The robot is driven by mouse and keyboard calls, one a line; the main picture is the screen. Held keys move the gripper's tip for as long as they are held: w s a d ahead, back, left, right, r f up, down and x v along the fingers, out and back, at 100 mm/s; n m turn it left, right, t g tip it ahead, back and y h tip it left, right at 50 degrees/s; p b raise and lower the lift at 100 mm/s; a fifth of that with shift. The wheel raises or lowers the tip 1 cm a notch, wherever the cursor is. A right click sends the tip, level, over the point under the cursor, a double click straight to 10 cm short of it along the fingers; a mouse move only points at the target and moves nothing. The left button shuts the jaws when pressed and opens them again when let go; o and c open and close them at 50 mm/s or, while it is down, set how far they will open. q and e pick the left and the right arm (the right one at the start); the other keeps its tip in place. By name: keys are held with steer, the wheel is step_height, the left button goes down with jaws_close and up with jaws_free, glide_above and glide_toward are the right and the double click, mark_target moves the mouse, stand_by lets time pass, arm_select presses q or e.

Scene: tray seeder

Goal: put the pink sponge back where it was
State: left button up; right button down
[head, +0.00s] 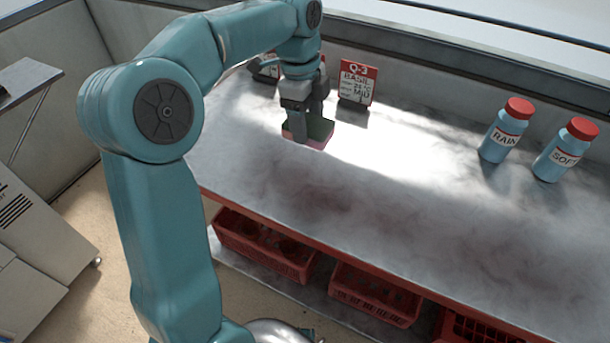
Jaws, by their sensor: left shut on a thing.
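The pink sponge (312,142) is at the back left of the grey bench top. It has a dark green upper side and a pink lower part. My left gripper (306,122) points down over it and is shut on it. The gripper's fingers hide part of the sponge. I cannot tell whether the sponge touches the bench top or is held just above it. My right gripper is not in view.
A "Q-3 BASIL" card (356,82) stands close behind the sponge, right of the gripper. Blue bottles marked RAIN (503,135) and SOFT (563,155) stand at the back right. The bench's (400,220) middle and front are clear. Red crates (262,250) sit below.

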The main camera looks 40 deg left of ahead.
mark_target(309, 181)
arm_select(q)
step_height(309, 181, down, 15)
steer(key=b, duration=0.2)
steer(key=shift+f+b, duration=0.1)
steer(key=shift+b, duration=0.25)
steer(key=shift+f, duration=0.15)
steer(key=o, duration=1)
